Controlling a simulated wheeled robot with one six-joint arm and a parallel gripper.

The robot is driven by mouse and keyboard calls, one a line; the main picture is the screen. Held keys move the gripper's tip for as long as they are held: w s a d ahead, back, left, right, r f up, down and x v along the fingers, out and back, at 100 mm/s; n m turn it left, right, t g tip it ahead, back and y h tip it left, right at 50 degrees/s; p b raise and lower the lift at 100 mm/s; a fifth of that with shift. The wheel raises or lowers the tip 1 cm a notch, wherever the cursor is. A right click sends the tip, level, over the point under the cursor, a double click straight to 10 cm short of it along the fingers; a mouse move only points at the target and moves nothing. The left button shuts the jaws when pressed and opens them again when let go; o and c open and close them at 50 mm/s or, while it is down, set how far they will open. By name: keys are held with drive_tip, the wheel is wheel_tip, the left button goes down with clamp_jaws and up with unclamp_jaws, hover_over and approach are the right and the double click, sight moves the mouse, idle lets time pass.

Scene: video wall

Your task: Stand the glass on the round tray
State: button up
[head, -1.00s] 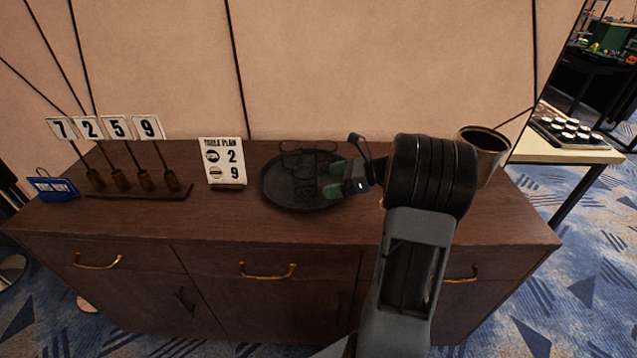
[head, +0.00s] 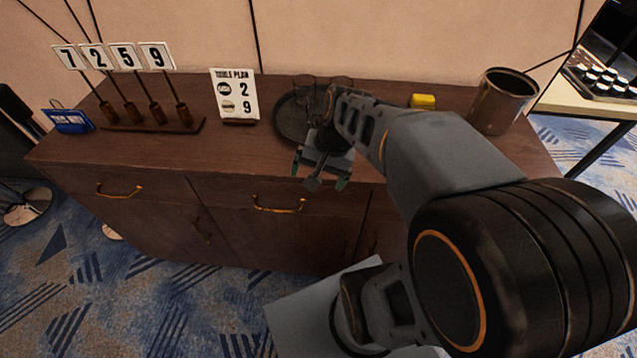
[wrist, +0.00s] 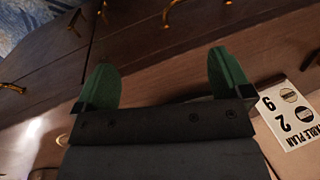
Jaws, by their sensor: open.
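The round dark tray (head: 288,122) lies on the brown sideboard, right of the table plan sign. Clear dark-tinted glasses stand on it; one glass (head: 304,88) shows at its back left, and another is near the back right. My arm hides the tray's right part, so I cannot tell how many glasses it bears. My gripper (head: 319,176) is in front of the tray, over the sideboard's front edge, pointing towards the front. In the wrist view its green fingers (wrist: 160,62) are wide apart with nothing between them.
A table plan sign (head: 235,96), a number-card stand (head: 152,124) and a blue sign (head: 68,120) stand to the left. A yellow block (head: 423,101) and a dark metal bin (head: 502,101) are to the right. The sideboard top is clear before the sign.

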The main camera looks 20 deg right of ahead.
drive_tip(key=shift+s+a+f+n+t+h, duration=0.1)
drive_tip(key=shift+s+a+n+t+h, duration=0.3)
drive_tip(key=shift+n, duration=0.75)
drive_tip(key=shift+s+a+r+n+t+h, duration=0.15)
drive_tip(key=shift+s+n+h, duration=0.4)
drive_tip(key=shift+n, duration=0.65)
drive_tip(key=shift+s+a+f+n+t+h, duration=0.15)
drive_tip(key=shift+s+a+n+t+h, duration=0.15)
drive_tip(key=shift+s+n, duration=0.6)
drive_tip(key=shift+w+n, duration=0.25)
